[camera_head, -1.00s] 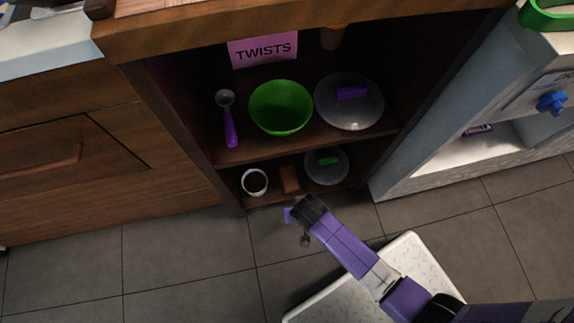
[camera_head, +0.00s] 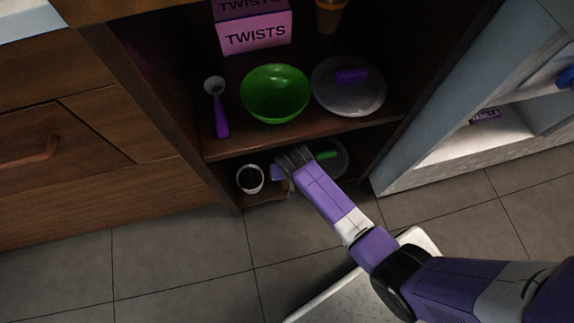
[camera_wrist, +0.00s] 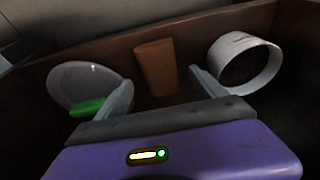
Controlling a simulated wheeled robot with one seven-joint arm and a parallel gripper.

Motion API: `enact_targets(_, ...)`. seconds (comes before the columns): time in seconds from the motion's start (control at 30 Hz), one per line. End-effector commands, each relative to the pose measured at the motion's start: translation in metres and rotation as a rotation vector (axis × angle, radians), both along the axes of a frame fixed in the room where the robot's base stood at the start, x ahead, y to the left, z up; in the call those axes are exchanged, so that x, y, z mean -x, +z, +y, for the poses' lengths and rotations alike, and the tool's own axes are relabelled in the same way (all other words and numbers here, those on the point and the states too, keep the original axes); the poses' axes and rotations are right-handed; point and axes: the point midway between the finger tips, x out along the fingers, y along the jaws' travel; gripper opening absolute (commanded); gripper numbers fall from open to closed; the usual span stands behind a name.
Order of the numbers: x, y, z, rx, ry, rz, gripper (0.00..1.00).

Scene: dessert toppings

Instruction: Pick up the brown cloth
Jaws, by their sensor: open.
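The brown cloth (camera_wrist: 157,68) shows in the wrist view as a narrow folded brown strip on the lower shelf, between a green-handled lid and a white cup. My gripper (camera_wrist: 160,92) is open, with one finger on each side of the cloth's near end in that view. The fingers look empty, and I cannot tell whether they touch the cloth. In the head view my gripper (camera_head: 282,178) is at the lower shelf's opening and hides most of the cloth.
The white cup (camera_head: 250,187) stands left of my gripper and the clear lid (camera_head: 340,161) lies right, both close. The upper shelf (camera_head: 225,151) overhangs them, holding a green bowl (camera_head: 275,95), a purple-handled scoop (camera_head: 221,122) and another lid (camera_head: 345,101).

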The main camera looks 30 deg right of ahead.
Motion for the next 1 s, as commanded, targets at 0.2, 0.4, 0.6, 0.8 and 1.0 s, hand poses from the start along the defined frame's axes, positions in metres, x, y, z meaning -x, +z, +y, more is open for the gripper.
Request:
enact_targets(0.2, -0.007, -0.026, -0.002, -0.001, -0.001, -0.002, 0.80)
enact_targets(0.4, -0.008, -0.026, -0.002, -0.001, -0.001, -0.002, 0.80)
enact_targets(0.6, -0.008, -0.027, -0.002, -0.001, -0.001, -0.002, 0.80)
enact_targets(0.8, -0.007, -0.028, -0.002, 0.000, -0.001, -0.001, 0.80)
enact_targets(1.0, -0.007, -0.031, -0.002, 0.000, 0.000, -0.001, 0.80)
